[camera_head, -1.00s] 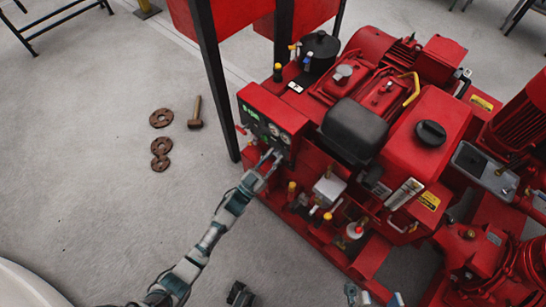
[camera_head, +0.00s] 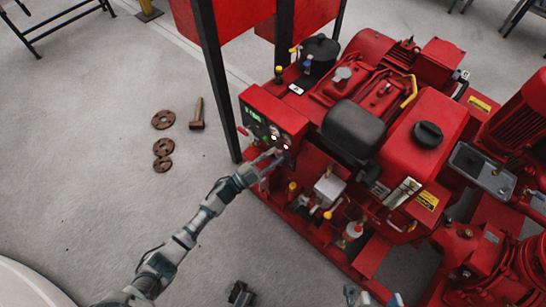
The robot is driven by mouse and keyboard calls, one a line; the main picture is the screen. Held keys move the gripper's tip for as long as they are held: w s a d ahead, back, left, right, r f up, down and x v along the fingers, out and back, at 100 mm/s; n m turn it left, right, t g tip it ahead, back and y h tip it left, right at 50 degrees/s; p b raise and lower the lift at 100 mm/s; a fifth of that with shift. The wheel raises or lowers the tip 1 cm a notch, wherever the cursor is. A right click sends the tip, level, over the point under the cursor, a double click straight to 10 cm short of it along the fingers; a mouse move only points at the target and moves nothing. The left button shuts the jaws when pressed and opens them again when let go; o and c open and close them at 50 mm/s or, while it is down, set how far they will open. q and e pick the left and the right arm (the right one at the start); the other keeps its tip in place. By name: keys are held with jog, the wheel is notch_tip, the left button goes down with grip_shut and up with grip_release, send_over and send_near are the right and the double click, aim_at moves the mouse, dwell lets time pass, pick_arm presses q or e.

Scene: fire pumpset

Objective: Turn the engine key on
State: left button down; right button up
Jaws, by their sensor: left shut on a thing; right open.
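The red engine control panel (camera_head: 272,118) is at the left end of the red pumpset. Its dark face has a green display and gauges. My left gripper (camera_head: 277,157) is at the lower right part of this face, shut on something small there. The engine key itself is too small and too covered by the fingers to make out. My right gripper (camera_head: 372,299) shows only in part at the bottom edge, away from the panel and open.
The red engine (camera_head: 400,120) and its pump fill the right side. A dark post (camera_head: 212,80) stands left of the panel. Rusty flanges (camera_head: 163,120) and a hammer (camera_head: 197,113) lie on the grey floor. The floor at left is mostly clear.

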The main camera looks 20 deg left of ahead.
pick_arm(q)
jog(key=shift+d+m+g+h, duration=0.1)
jog(key=shift+m+g+h, duration=0.2)
jog(key=shift+m, duration=0.3)
jog(key=c, duration=0.9)
grip_release()
jog(key=shift+s+a+f, duration=0.1)
jog(key=shift+s+a, duration=0.1)
jog(key=v, duration=1.1)
jog(key=shift+s+a, duration=0.15)
jog(key=shift+s, duration=0.1)
